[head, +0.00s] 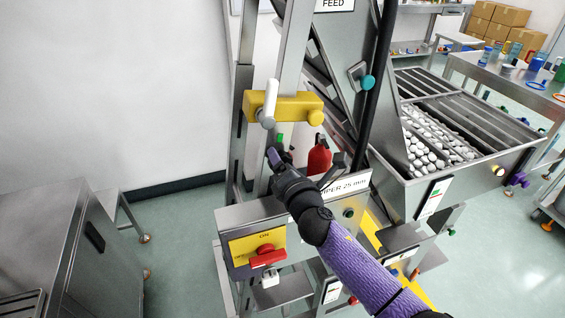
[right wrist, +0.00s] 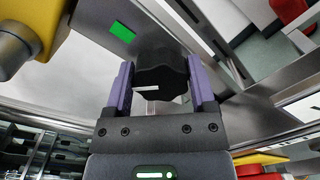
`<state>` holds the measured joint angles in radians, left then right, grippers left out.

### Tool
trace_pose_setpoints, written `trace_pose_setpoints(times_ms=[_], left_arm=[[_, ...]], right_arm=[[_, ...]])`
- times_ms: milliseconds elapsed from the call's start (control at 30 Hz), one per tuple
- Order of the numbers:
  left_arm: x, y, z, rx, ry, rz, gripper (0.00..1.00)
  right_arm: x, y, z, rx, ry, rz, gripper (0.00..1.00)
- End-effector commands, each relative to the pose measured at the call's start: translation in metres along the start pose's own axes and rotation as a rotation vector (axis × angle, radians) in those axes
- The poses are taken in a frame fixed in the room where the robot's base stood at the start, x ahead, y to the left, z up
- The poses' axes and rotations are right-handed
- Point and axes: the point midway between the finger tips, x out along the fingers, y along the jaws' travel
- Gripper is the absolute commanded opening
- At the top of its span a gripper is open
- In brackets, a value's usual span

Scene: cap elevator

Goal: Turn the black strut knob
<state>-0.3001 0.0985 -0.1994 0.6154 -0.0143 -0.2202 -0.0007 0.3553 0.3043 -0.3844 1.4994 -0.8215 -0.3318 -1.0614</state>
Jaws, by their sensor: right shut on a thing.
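The black strut knob (right wrist: 163,78) is a lobed black knob with a white line mark, seen close up in the right wrist view. My right gripper (right wrist: 159,84) has its two purple fingers on either side of the knob and is shut on it. In the head view my right gripper (head: 279,157) reaches up to the machine's strut below the yellow block. There the knob is mostly hidden by the gripper. My left gripper is not in view.
Above is a yellow block (head: 284,107) with a white lever. A red bottle-shaped part (head: 319,156) stands just right of the gripper. A yellow panel with a red switch (head: 266,255) is below. A bin of caps (head: 432,150) is at right.

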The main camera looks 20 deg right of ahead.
Motion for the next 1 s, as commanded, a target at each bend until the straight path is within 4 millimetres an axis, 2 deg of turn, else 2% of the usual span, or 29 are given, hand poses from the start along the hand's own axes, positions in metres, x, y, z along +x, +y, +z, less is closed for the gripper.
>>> trace_pose_setpoints(times_ms=[600,1000], left_arm=[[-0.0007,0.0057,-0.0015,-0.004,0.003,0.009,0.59],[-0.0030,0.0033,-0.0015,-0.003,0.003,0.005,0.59]], right_arm=[[-0.0002,-0.0025,-0.0012,0.571,0.000,-0.002,0.13],[-0.0003,-0.0038,-0.0018,0.810,0.000,-0.003,0.13]])
